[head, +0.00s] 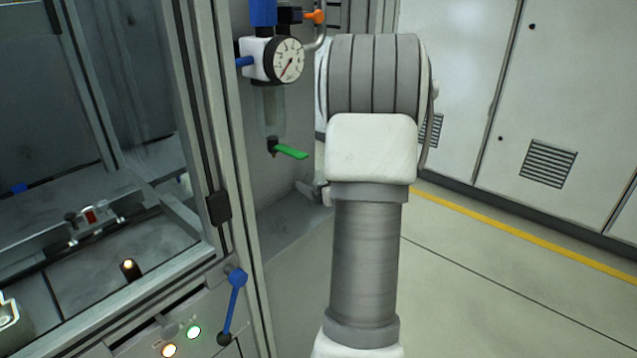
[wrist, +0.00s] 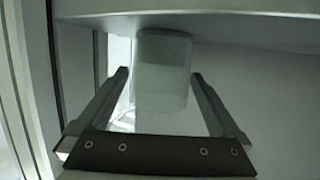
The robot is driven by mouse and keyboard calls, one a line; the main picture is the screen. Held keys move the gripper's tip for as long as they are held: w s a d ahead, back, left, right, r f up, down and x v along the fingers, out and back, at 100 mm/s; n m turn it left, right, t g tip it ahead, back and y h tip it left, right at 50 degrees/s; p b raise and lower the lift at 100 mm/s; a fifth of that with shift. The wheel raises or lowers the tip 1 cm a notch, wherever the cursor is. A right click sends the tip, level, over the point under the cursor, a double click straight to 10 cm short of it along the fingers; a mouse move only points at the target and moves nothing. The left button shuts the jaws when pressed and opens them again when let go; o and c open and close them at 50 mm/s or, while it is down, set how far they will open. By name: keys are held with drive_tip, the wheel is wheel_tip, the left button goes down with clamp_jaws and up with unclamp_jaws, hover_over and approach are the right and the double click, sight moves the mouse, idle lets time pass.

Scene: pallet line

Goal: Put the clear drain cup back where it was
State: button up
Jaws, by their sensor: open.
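A pale, see-through cup (wrist: 163,75) shows in the wrist view, its upper end against the underside of a light horizontal surface. My gripper (wrist: 160,74) is open, with one finger on each side of the cup; gaps show between the fingers and its sides. In the head view, a clear bowl (head: 268,110) hangs below the pressure gauge unit, with a green lever (head: 291,152) under it. I cannot tell whether this bowl is the same cup. My arm hides most of my gripper in the head view; only a small grey part shows left of the arm.
The pressure gauge (head: 289,60) sits on the machine's side panel, left of my arm. The glazed machine frame (head: 215,130) and a blue-handled lever (head: 236,290) stand at the left. White cabinets (head: 550,90) stand behind, with open floor (head: 480,290) at right.

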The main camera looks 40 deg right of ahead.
drive_tip(key=shift+r, duration=0.3)
drive_tip(key=p+v, duration=0.3)
drive_tip(key=v, duration=0.9)
drive_tip(key=shift+f, duration=0.1)
